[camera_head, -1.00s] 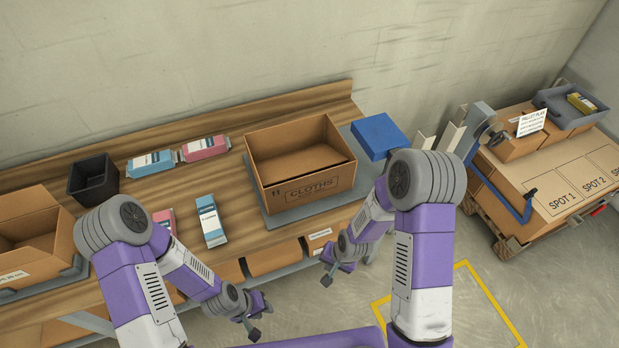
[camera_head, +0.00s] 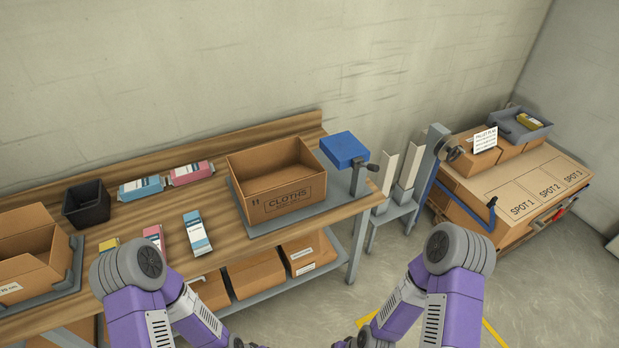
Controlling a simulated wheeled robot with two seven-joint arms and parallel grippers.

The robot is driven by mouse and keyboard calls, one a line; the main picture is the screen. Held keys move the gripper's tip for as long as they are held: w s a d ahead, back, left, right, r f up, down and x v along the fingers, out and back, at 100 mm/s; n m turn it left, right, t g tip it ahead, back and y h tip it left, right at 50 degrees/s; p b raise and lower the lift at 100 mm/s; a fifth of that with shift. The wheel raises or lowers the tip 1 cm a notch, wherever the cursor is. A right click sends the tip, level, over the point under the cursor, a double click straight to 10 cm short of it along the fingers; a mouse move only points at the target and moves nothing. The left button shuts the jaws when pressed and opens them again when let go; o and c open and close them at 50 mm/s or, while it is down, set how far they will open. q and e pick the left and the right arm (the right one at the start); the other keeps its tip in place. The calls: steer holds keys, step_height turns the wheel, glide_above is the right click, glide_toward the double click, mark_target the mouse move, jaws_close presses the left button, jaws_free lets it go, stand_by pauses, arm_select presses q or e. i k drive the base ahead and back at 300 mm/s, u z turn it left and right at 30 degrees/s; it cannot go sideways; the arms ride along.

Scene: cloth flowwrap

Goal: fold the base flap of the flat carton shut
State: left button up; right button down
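No carton lying flat can be made out for certain. An open, raised carton marked CLOTHS (camera_head: 294,201) stands upright on a grey plate at the right end of the bench; its base is hidden. Another open carton (camera_head: 36,272) stands at the far left, partly cut off by the picture edge. My two arms come up from the bottom edge, in front of the bench. Both wrists are cut by that edge, and the fingers of both grippers are out of the picture.
The wooden bench (camera_head: 140,222) holds a black bin (camera_head: 87,204) and several blue or pink packs (camera_head: 197,233). A blue block (camera_head: 344,149) with a crank stands at its right end. Beyond are a grey stand (camera_head: 398,208) and a loaded pallet (camera_head: 507,190). Floor between is clear.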

mark_target(249, 187)
steer(key=z, duration=0.65)
steer(key=i, duration=0.8)
steer(key=u, duration=1.35)
